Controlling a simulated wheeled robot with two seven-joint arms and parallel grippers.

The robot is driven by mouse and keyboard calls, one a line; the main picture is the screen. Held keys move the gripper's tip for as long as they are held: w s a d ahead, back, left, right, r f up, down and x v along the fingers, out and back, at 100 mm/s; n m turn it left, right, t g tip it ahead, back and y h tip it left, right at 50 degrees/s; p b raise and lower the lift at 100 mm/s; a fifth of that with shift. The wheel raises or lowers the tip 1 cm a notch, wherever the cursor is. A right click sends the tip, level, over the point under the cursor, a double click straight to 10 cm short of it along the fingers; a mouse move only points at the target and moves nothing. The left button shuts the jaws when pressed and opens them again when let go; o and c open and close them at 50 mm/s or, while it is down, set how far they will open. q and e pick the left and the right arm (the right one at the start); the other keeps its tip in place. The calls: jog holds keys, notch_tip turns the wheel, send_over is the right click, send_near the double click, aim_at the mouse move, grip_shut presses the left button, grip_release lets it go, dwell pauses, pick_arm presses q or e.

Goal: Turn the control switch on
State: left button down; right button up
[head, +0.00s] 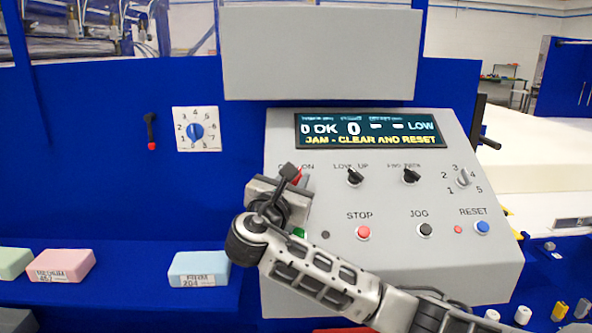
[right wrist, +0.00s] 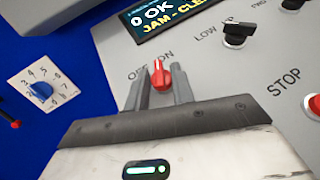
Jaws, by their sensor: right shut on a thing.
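The control switch is a red knob under the OFF/ON label. In the right wrist view the red knob (right wrist: 161,77) sits between the two fingers of my right gripper (right wrist: 160,88), which is shut on it. In the head view my right gripper (head: 283,185) covers most of the knob, and only a bit of red (head: 298,175) shows beside it. The knob's pointer looks nearly upright in the right wrist view; I cannot tell its exact setting. The grey control panel (head: 385,270) has a display (head: 368,130) reading "JAM - CLEAR AND RESET". My left gripper is not in view.
Black LOW/UP (head: 354,177) and second (head: 411,176) knobs, a STOP button (head: 363,232), a JOG button (head: 425,230) and a blue RESET button (head: 483,227) are on the panel. A blue dial (head: 196,131) is left. Pink (head: 62,265) and light blue (head: 199,269) foam blocks lie lower left.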

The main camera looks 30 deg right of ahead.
jog(key=shift+w+a+r+m+g+h, duration=0.1)
jog(key=shift+m+g+h, duration=0.1)
jog(key=shift+m+g, duration=0.3)
jog(key=shift+w+m+g+h, duration=0.1)
jog(key=shift+m+g+h, duration=0.1)
jog(key=shift+m+g, duration=0.3)
jog(key=shift+m+g+h+p, duration=0.3)
jog(key=shift+m+g, duration=0.7)
jog(key=shift+m, duration=0.1)
jog(key=shift+g, duration=0.3)
jog(key=o, duration=0.6)
jog(key=shift+o, duration=0.2)
jog(key=shift+s+a, duration=0.1)
jog(key=shift+a, duration=0.2)
jog(key=b+v, duration=0.2)
jog(key=v, duration=1.3)
